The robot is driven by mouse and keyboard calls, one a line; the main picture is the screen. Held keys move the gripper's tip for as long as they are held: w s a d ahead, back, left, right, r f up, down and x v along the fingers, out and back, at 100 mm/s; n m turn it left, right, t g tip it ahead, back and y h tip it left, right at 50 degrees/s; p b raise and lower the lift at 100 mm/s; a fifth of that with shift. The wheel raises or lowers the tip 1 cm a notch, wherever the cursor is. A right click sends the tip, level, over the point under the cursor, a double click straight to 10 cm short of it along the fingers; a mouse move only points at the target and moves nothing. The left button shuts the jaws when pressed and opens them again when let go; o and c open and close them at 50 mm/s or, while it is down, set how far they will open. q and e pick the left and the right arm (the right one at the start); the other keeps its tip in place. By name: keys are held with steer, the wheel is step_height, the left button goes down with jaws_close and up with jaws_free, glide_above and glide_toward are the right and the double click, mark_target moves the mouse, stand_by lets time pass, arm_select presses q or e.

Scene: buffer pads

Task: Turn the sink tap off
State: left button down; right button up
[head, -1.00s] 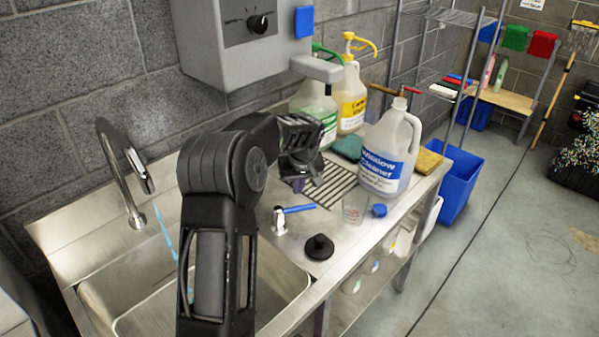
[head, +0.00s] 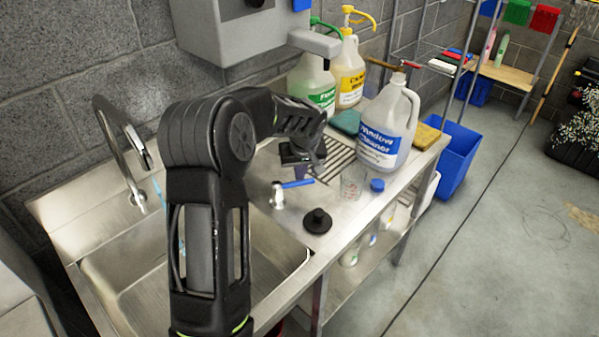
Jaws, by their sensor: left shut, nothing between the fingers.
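The curved steel tap (head: 112,135) stands at the left of the sink (head: 115,260). A thin blue streak of water (head: 157,188) shows below its spout, partly hidden by my left arm. A tap valve with a blue lever (head: 298,183) stands on the steel counter right of the basin. The lever points right in the picture. My left gripper (head: 300,160) is shut and empty, just behind and above the lever in the picture. Whether it touches the lever cannot be told. The fingertips are dark and hard to make out. My right gripper is out of view.
A black plug (head: 318,221), a clear cup (head: 352,185) and a blue cap (head: 377,185) sit near the counter's front edge. A window cleaner jug (head: 385,130) stands to the right, with pump bottles (head: 312,85) behind. A grey wall dispenser (head: 235,35) hangs above.

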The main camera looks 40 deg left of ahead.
arm_select(q)
steer(key=shift+s+d+f+m+b, duration=0.1)
steer(key=shift+s+d+m+b, duration=0.15)
steer(key=shift+m+b, duration=0.25)
steer(key=shift+d, duration=0.15)
steer(key=m, duration=0.1)
steer(key=s+d+m+h+b, duration=0.1)
steer(key=shift+m+t, duration=0.3)
steer(key=shift+t, duration=0.1)
steer(key=m, duration=0.1)
steer(key=s+m+b, duration=0.1)
steer(key=shift+s+d+m+h, duration=0.15)
steer(key=shift+d+m+h, duration=0.25)
steer(key=s+m, duration=0.1)
steer(key=m+h+b, duration=0.1)
steer(key=m, duration=0.1)
steer(key=shift+s+d+t, duration=0.3)
steer(key=shift+s+d, duration=0.05)
steer(key=shift+s+d+b, duration=0.1)
steer(key=shift+s+b, duration=0.25)
steer(key=shift+b, duration=0.1)
